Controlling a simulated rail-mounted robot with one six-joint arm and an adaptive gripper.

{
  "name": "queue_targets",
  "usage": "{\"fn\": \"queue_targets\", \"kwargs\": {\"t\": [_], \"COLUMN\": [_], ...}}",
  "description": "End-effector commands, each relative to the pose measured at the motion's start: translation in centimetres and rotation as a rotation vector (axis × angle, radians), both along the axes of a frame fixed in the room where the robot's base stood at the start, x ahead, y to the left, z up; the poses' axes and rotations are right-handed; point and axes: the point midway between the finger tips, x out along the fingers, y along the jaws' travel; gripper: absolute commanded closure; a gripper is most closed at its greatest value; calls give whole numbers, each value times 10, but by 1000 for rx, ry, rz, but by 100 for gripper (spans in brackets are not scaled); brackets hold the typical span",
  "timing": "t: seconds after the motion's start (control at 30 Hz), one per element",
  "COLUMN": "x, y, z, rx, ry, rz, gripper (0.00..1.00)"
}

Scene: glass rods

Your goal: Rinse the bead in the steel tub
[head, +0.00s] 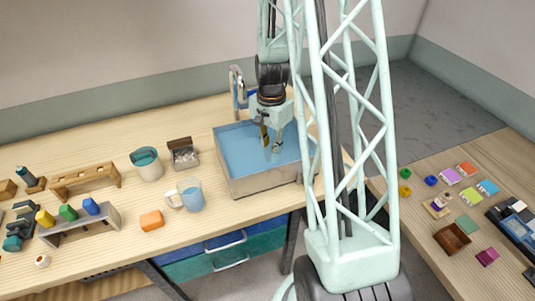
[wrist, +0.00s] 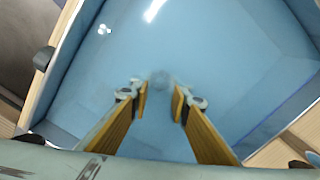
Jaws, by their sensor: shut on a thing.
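The steel tub (head: 265,183) stands on the wooden bench and holds blue water. My gripper (head: 271,150) points down into the tub, its tips at or just below the water surface; I cannot tell how deep. In the wrist view my gripper (wrist: 160,99) shows two wooden-faced fingers with a narrow gap between their tips. A faint, greyish round shape, seemingly the bead (wrist: 160,79), shows at the tips, blurred against the blue. My gripper is shut on it. The bead is too small to make out in the head view.
A tap (head: 238,88) stands behind the tub. A glass mug (head: 190,196), a bucket (head: 147,168) and an open box (head: 183,155) are left of the tub. An orange block (head: 152,221) lies in front. Racks (head: 85,182) stand further left. Small coloured items cover the right bench.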

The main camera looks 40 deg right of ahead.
Motion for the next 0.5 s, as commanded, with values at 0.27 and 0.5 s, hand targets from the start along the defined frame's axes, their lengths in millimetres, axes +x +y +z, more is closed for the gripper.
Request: {"fn": "queue_targets", "kwargs": {"t": [0.27, 0.5], "x": [-5, -6], "y": [-11, -15], "z": [0, 0], "rx": [0, 0], "ry": [0, 0], "rz": [-2, 0], "gripper": [92, 92]}}
